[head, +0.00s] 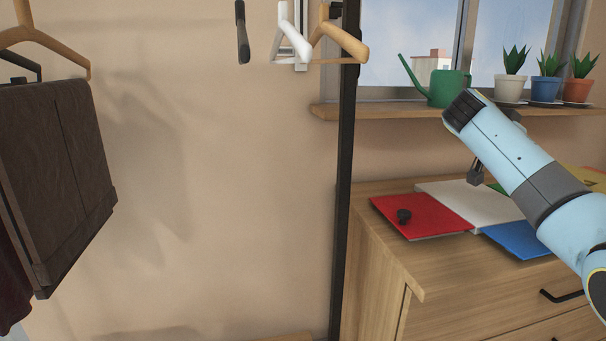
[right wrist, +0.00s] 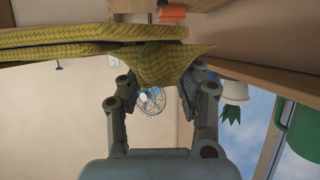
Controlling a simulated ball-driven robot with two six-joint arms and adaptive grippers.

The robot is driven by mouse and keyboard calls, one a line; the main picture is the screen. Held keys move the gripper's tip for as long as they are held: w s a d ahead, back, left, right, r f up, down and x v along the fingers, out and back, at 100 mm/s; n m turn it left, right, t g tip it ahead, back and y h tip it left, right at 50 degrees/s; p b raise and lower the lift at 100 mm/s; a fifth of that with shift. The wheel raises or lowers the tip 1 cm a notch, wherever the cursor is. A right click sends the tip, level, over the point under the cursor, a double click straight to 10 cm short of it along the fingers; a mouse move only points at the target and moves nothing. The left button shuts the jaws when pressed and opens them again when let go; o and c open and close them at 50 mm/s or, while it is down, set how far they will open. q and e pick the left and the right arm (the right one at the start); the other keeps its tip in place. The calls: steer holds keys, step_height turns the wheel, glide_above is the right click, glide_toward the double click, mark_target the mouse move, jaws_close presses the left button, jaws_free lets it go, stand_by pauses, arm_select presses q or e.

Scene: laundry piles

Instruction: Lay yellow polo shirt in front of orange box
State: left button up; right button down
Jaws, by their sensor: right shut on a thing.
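The yellow polo shirt (right wrist: 95,50) shows in the right wrist view as a folded, patterned yellow cloth across the upper left. A bunched fold of it lies between the fingers of my right gripper (right wrist: 158,74), which is shut on it. In the head view my right arm comes in from the right above the dresser, and dark finger parts of the right gripper (head: 476,176) show below it. An orange object (right wrist: 172,14), perhaps the orange box, shows at the top of the right wrist view. My left gripper is not in view.
On the wooden dresser (head: 385,270) lie a red cloth (head: 430,222) with a small black object on it, a white cloth (head: 470,200) and a blue cloth (head: 520,240). A green watering can (head: 449,88) and potted plants stand on the windowsill. A clothes rack (head: 344,190) stands left.

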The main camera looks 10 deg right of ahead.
steer(key=shift+s+a+f+n+t, duration=0.1)
steer(key=shift+a+f+n+t, duration=0.3)
steer(key=shift+t, duration=0.2)
steer(key=a+f+n+t+y, duration=0.1)
steer(key=a, duration=0.1)
steer(key=a+f+n+t, duration=0.1)
steer(key=n+t, duration=0.1)
steer(key=a+n+t+y, duration=0.1)
steer(key=a+n+t, duration=0.1)
steer(key=shift+w+a+f+y, duration=0.25)
steer(key=shift+a+f+y, duration=0.05)
steer(key=shift+f, duration=0.1)
steer(key=s+a+r+n+t+y, duration=0.1)
steer(key=s+a+n+y, duration=0.4)
steer(key=a, duration=0.5)
steer(key=s+a+r+n+t+y, duration=0.1)
steer(key=s+a+n+y, duration=0.4)
steer(key=a, duration=0.6)
steer(key=s+a+r+n+t+y, duration=0.1)
steer(key=s+a+r+n+y, duration=0.2)
steer(key=a, duration=0.7)
steer(key=s+n+y, duration=0.2)
steer(key=n+y, duration=0.1)
steer(key=y, duration=0.1)
steer(key=shift+s+a+t, duration=0.2)
steer(key=shift+s+t, duration=0.1)
steer(key=shift+s, duration=0.05)
